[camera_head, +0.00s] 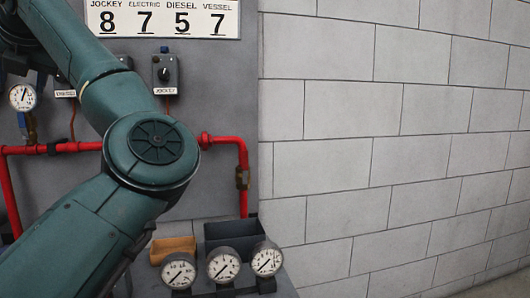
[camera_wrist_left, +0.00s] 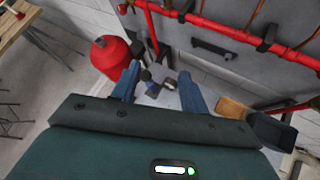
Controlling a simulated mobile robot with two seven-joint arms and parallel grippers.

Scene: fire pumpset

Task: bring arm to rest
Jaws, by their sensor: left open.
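My left arm crosses the left side of the head view, with a large teal joint in front of the grey panel (camera_head: 215,80). The left gripper (camera_wrist_left: 160,88) shows clearly in the left wrist view. Its two blue fingers stand apart, and I see nothing held between them. In the head view I cannot make out the fingers. My right gripper is in neither view.
Red pipe (camera_head: 243,165) runs along the panel, with a jockey switch (camera_head: 164,74) above. Three gauges (camera_head: 223,265) stand before a dark bin (camera_head: 232,235) and tan bin (camera_head: 172,247). A red tank (camera_wrist_left: 110,55) and wooden table (camera_wrist_left: 18,22) show at left. The block wall side looks clear.

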